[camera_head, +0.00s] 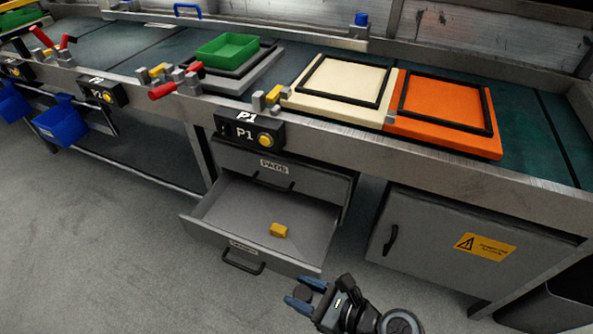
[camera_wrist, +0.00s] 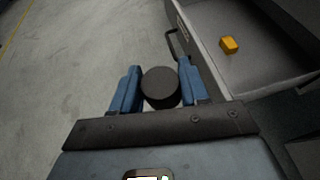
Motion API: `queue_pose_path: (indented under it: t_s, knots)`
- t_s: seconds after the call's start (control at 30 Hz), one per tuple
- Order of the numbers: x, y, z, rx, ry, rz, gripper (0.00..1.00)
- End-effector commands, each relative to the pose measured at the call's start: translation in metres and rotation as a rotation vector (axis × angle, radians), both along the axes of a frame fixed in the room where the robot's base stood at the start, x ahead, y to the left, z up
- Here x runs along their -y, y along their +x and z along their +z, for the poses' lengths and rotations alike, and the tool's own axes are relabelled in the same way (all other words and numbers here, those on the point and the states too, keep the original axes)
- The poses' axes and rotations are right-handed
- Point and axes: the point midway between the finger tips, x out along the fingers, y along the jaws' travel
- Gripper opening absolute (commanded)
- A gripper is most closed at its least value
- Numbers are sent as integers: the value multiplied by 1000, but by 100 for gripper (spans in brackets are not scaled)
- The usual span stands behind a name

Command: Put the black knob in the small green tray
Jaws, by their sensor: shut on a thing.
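The black knob (camera_wrist: 160,87) is a short dark round piece between my two blue fingers in the wrist view. My gripper (camera_wrist: 158,92) is shut on it. In the head view my gripper (camera_head: 305,296) is at the bottom, in front of the open drawer and below the bench top, and the knob (camera_head: 301,292) shows dark between the fingers. The small green tray (camera_head: 226,50) stands on a grey pad on the bench, at the upper left of the drawer. It looks empty, though its front wall hides part of the floor.
A cream pad (camera_head: 297,101) and an orange pad (camera_head: 459,143) lie on the bench right of the tray. Clamps with red handles (camera_head: 162,91) stand along the bench's front edge.

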Motion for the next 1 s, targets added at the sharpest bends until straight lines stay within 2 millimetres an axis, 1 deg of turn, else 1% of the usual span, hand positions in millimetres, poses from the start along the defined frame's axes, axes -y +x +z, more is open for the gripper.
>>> queue_pose_path:
  t_s: [0.03,0.17,0.2,0.27,0.3,0.4,0.5,0.7,0.77,1.0]
  knots:
    - [9,10,2,4,0,-26,16]
    - [42,37,13,6,-3,-112,16]
    - [55,47,17,7,-2,-148,16]
    - [77,60,24,7,-4,-201,16]
    - [90,67,29,6,-3,-236,16]
    - [122,83,41,5,-3,-316,16]
    - [149,93,51,5,0,-385,16]
    - [196,106,68,7,7,-504,16]
    - [207,107,74,5,9,-532,16]
    - [216,99,73,2,10,-578,16]
